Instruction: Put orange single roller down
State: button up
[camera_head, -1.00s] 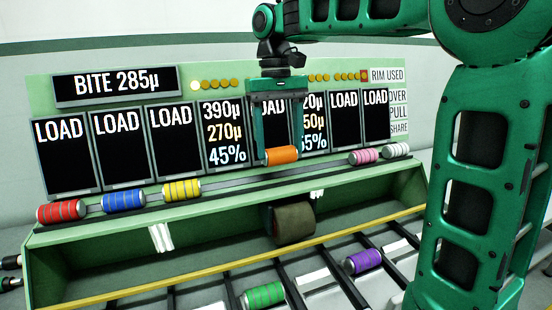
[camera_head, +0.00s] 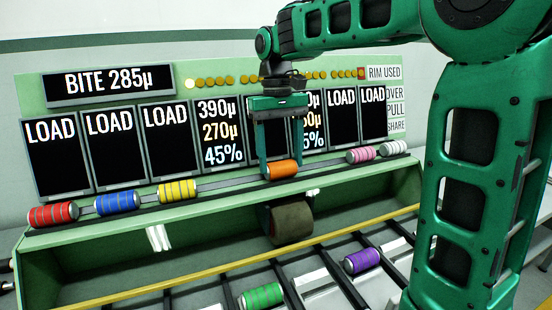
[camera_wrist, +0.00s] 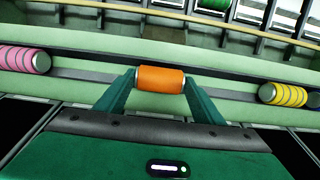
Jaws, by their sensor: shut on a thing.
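The orange roller (camera_head: 282,170) is a short plain cylinder with metal ends. My gripper (camera_head: 280,168) is shut on it, one finger at each end. The roller is at the shelf rail (camera_head: 234,182), between the yellow and pink rollers; whether it touches the rail I cannot tell. In the wrist view the orange roller (camera_wrist: 161,80) lies level between the fingertips of my gripper (camera_wrist: 160,82), over the dark rail strip (camera_wrist: 225,88).
On the rail stand red (camera_head: 53,215), blue (camera_head: 117,202), yellow (camera_head: 177,190), pink (camera_head: 360,155) and white (camera_head: 393,148) rollers. Green (camera_head: 262,297) and purple (camera_head: 361,261) rollers lie on the lower rack. A dark drum (camera_head: 292,221) sits below the rail. Display panels (camera_head: 220,132) stand behind.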

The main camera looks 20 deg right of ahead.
jog(key=o, duration=1.2)
jog(key=shift+c, duration=0.2)
notch_tip(320, 180, up, 12)
jog(key=w, duration=0.2)
jog(key=shift+a+f, duration=0.1)
